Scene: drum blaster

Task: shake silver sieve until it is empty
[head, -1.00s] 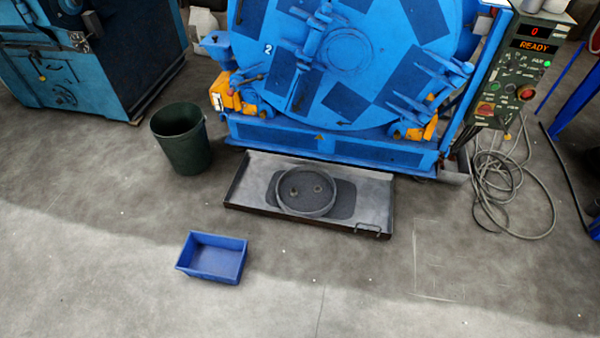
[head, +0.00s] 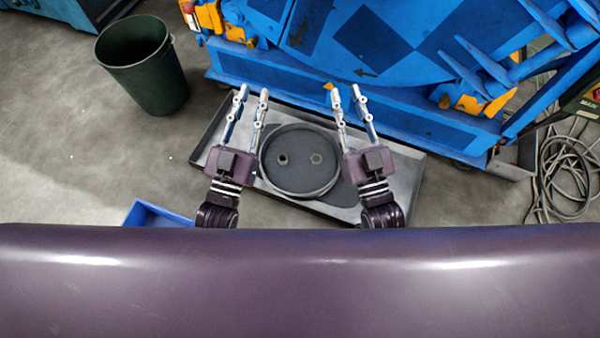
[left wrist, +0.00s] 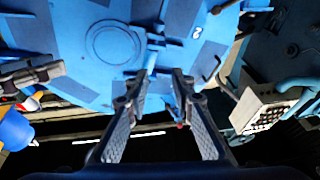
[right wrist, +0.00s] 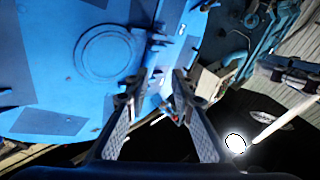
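The silver sieve (head: 300,180), a round grey pan with a raised rim, sits on the shallow metal tray (head: 403,170) in the head view. My right gripper (head: 346,89) is open and empty, appearing just right of the sieve, pointing the same way. Both look raised above the tray. The wrist views show the parted fingers and the blue drum, not the sieve.
The large blue drum machine (head: 340,105) stands directly behind the tray. A dark green bucket (head: 145,75) stands at the left. A blue bin (head: 155,217) is partly hidden by my body. Loose cables (head: 560,170) lie at the right. Floor is clear left of the tray.

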